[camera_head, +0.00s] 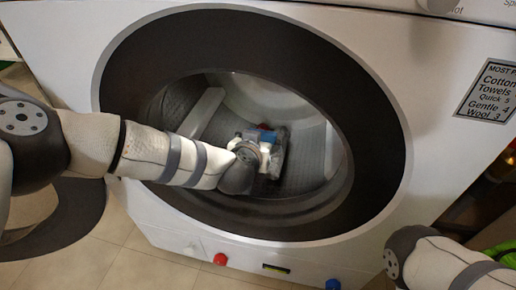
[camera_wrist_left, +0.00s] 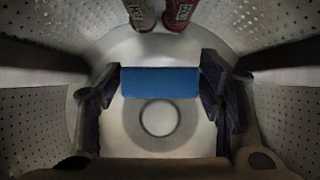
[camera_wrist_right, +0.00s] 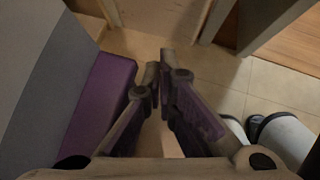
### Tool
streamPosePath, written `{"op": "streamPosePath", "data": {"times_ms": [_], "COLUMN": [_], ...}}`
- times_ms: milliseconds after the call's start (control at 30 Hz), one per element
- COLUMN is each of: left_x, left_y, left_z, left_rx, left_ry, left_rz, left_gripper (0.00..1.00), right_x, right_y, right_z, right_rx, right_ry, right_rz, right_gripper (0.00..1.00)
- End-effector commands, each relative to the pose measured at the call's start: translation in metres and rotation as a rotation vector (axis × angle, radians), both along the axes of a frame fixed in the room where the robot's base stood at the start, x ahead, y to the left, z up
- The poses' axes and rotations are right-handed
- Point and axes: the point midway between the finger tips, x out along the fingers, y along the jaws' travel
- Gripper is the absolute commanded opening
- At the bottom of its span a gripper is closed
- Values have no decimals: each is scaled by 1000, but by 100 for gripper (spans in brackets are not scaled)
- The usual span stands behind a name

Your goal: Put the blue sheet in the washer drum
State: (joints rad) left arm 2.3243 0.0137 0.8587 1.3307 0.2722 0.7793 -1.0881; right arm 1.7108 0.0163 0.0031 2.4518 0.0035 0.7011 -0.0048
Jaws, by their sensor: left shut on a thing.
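The white washer (camera_head: 70,40) faces me with its round dark-rimmed opening uncovered. My left arm reaches through the opening, and my left gripper (camera_head: 268,148) is inside the drum (camera_head: 300,125). In the left wrist view, the blue sheet (camera_wrist_left: 160,83) is a compact folded block between the two fingers of my left gripper (camera_wrist_left: 160,72), which are shut on it. Only a small blue patch of the sheet (camera_head: 265,127) shows in the head view. My right gripper (camera_wrist_right: 158,68) shows in the right wrist view with its fingertips together and nothing visible between them.
The dark round door (camera_head: 75,225) stands open at the lower left, under my left arm. Perforated drum walls (camera_wrist_left: 40,115) lie on both sides of the left gripper. Two labelled containers (camera_wrist_left: 140,12) (camera_wrist_left: 181,12) show at the top of the left wrist view. Tiled floor (camera_head: 110,235) lies below.

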Motion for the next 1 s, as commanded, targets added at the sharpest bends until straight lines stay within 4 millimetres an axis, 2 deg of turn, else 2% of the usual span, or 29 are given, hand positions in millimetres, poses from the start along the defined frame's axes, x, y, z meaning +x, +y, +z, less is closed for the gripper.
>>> {"op": "streamPosePath", "data": {"times_ms": [167, 200, 267, 867, 1000], "left_x": [0, 0, 0, -1, -15], "left_y": [0, 0, 0, 0, 5], "left_z": [1, 1, 0, 0, 9], "left_rx": [1, 1, 1, 1, 3], "left_ry": [0, 0, 0, 0, -3], "left_rz": [0, 0, 0, 0, -1], "left_gripper": [52, 71, 84, 85, 85], "right_x": [0, 0, 0, 0, 6], "right_y": [0, 0, 0, 0, 0], "right_z": [0, 0, 0, 1, 13], "right_rx": [0, 0, -1, -1, -2], "right_ry": [0, 0, 0, -1, -30], "right_rz": [0, 0, -1, -1, -4], "right_gripper": [0, 0, 0, 0, 0]}}
